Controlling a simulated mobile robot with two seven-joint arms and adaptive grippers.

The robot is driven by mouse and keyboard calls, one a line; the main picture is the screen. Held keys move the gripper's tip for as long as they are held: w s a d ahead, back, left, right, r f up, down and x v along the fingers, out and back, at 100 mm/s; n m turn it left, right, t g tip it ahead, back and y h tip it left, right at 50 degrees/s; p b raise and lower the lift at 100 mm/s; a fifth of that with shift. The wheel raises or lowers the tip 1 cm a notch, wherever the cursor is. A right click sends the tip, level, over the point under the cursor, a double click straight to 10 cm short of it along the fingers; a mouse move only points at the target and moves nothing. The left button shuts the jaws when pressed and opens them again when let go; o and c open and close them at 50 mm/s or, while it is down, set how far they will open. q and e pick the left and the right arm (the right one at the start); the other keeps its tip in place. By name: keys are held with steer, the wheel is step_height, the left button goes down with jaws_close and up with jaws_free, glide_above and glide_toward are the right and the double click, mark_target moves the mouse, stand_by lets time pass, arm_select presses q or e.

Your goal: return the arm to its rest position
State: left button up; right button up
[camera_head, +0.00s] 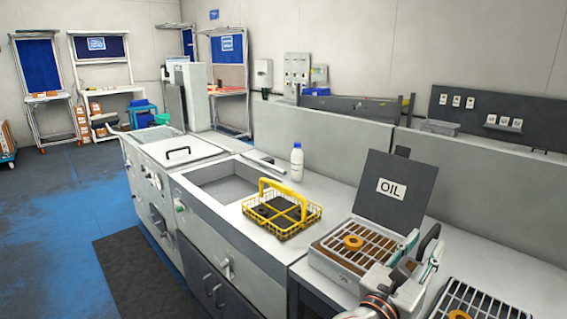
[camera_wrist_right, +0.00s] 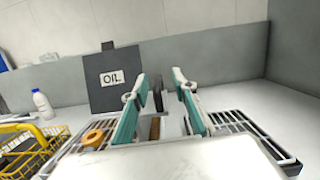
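My right gripper (camera_head: 420,244) is at the lower right of the head view, in front of the right side of the oil box (camera_head: 336,270). In the right wrist view its two teal-and-grey fingers (camera_wrist_right: 162,84) stand apart with a gap between them, and I see nothing held. The oil box has a raised dark lid (camera_head: 391,189) marked "OIL" and a wire rack on top. An orange ring (camera_head: 352,242) lies on that rack; it also shows in the right wrist view (camera_wrist_right: 93,138). My left gripper is not in view.
A yellow wire basket (camera_head: 283,213) stands on the counter beside the sink (camera_head: 226,187). A white bottle (camera_head: 297,162) stands behind it. A second rack (camera_head: 482,306) is at the lower right, right of my gripper. A grey partition (camera_head: 340,146) runs behind the counter. Blue-stained floor lies open at left.

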steer(key=s+a+f+m+t+y, duration=0.3)
steer(key=a+f+m+y, duration=0.5)
steer(key=m, duration=0.9)
steer(key=s+a+f+m+t+y, duration=0.1)
steer(key=a+f+m+t+y, duration=0.3)
steer(key=a+f+m+y, duration=0.95)
steer(key=s+d+f+n+g+h, duration=0.2)
steer(key=s+d+f+n+g, duration=0.2)
steer(key=s+f, duration=0.3)
steer(key=s+d+f+n+g+h, duration=0.1)
steer(key=s+d+f+n+g, duration=0.3)
steer(key=f, duration=0.8)
steer(key=s+d+g, duration=0.1)
steer(key=s+d, duration=0.1)
steer(key=s, duration=0.1)
steer(key=shift+f+h, duration=0.35)
steer(key=shift+f, duration=0.05)
